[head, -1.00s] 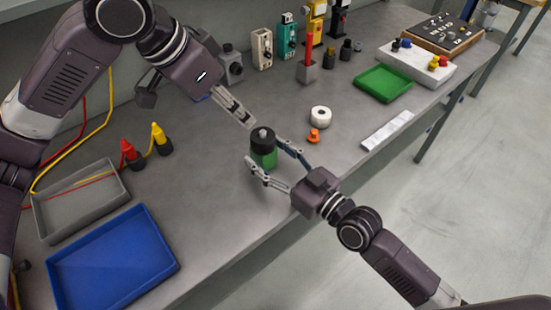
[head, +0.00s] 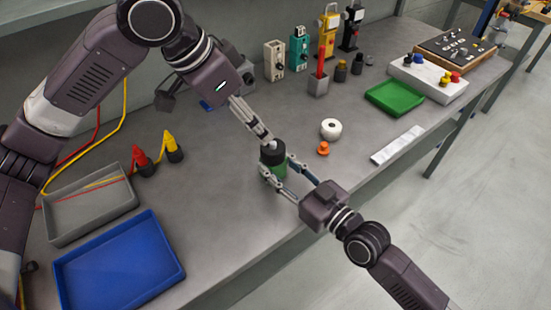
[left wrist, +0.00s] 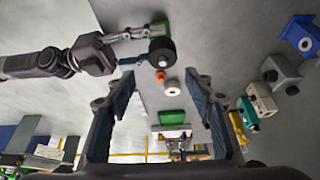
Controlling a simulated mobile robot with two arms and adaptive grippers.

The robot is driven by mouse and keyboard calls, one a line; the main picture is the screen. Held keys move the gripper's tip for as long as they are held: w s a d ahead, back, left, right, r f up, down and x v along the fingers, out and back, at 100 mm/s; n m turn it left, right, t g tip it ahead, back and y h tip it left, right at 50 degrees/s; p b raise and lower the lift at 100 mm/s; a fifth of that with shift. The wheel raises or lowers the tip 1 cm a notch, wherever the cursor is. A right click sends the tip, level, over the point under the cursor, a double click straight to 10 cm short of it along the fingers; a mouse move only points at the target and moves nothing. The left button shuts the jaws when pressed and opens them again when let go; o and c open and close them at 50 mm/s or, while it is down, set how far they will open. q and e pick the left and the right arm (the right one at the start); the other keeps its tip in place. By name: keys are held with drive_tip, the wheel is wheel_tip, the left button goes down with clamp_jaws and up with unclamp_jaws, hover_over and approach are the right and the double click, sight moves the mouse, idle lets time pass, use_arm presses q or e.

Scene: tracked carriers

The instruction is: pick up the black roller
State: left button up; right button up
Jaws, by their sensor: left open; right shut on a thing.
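The black roller (head: 272,155) stands upright, with a grey knob on top, on a green body (head: 278,170) at the bench's front. My right gripper (head: 274,170) is shut on the green body, fingers on either side below the black part. My left gripper (head: 267,140) is open just above the roller, its tips close to the knob. Whether they touch it cannot be told. In the left wrist view the roller (left wrist: 161,51) lies ahead of and between the spread left fingers (left wrist: 163,82), with the green body (left wrist: 160,29) behind it.
A white tape roll (head: 331,128) and an orange piece (head: 323,149) lie right of the roller. A green tray (head: 394,98) and white strip (head: 398,145) are farther right. A blue tray (head: 120,262) and grey tray (head: 90,210) stand left. The bench between is clear.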

sight(273, 142)
use_arm(q)
drive_tip(key=shift+o, duration=1.1)
drive_tip(key=d+m+g+y, duration=0.2)
drive_tip(key=d+m, duration=0.1)
drive_tip(key=shift+w+d+f, duration=0.1)
drive_tip(key=shift+w+d, duration=0.05)
drive_tip(key=shift+w, duration=0.25)
drive_tip(key=f, duration=0.1)
drive_tip(key=w+f+m+y, duration=0.1)
drive_tip(key=f, duration=0.1)
drive_tip(key=w+f+m+g+y, duration=0.1)
drive_tip(key=shift+d+f, duration=0.2)
drive_tip(key=f, duration=0.4)
drive_tip(key=shift+w+d+f, duration=0.25)
drive_tip(key=shift+f, duration=0.7)
drive_tip(key=shift+c, duration=0.5)
